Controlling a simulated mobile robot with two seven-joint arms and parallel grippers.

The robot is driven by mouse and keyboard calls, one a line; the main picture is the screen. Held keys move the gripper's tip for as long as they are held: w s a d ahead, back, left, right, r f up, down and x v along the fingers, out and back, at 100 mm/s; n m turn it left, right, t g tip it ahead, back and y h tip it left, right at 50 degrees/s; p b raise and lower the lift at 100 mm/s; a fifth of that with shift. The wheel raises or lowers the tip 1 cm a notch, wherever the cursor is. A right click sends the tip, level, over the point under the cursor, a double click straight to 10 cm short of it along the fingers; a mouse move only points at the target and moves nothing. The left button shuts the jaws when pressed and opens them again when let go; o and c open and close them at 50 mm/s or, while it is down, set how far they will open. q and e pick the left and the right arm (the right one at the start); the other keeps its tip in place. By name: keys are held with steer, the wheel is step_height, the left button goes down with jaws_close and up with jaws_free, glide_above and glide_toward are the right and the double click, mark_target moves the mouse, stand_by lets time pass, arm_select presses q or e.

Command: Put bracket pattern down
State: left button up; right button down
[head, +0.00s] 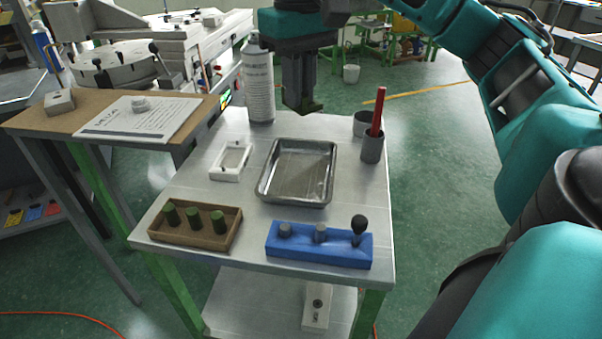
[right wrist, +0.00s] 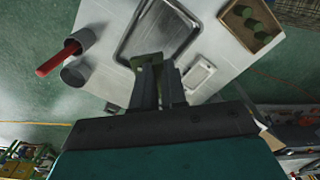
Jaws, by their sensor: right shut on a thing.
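My right gripper (head: 300,106) is shut on the bracket pattern (head: 313,108), a small dark green piece at its fingertips. It holds the piece in the air above the back of the metal table, behind the tray. In the right wrist view the green bracket pattern (right wrist: 146,60) sticks out past the fingertips (right wrist: 158,72), and part of it is hidden between them. An empty metal tray (head: 262,187) lies in the middle of the table (head: 200,200). A wooden box (head: 193,243) with green cylindrical pieces stands at the front left. My left gripper is not in view.
A blue block (head: 318,257) with small tools stands front right. A white frame (head: 231,161) lies left of the tray. A spray can (head: 259,85) stands at the back, close to the right gripper. Grey cups (head: 372,147), one with a red stick, stand back right.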

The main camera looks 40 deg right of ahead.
step_height(320, 180, down, 10)
steer(key=shift+r+b, duration=0.25)
steer(key=shift+b, duration=0.4)
step_height(320, 180, down, 5)
steer(key=shift+d+r+b, duration=0.1)
steer(key=shift+r+b, duration=0.05)
steer(key=shift+b, duration=0.2)
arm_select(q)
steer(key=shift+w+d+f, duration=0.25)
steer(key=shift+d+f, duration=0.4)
arm_select(e)
steer(key=c, duration=1.6)
jaws_free()
steer(key=shift+f, duration=0.25)
steer(key=shift+c, duration=0.2)
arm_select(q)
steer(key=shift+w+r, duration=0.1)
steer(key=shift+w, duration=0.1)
arm_select(e)
steer(key=o, duration=0.5)
steer(key=shift+r, duration=0.1)
steer(key=shift+c, duration=0.2)
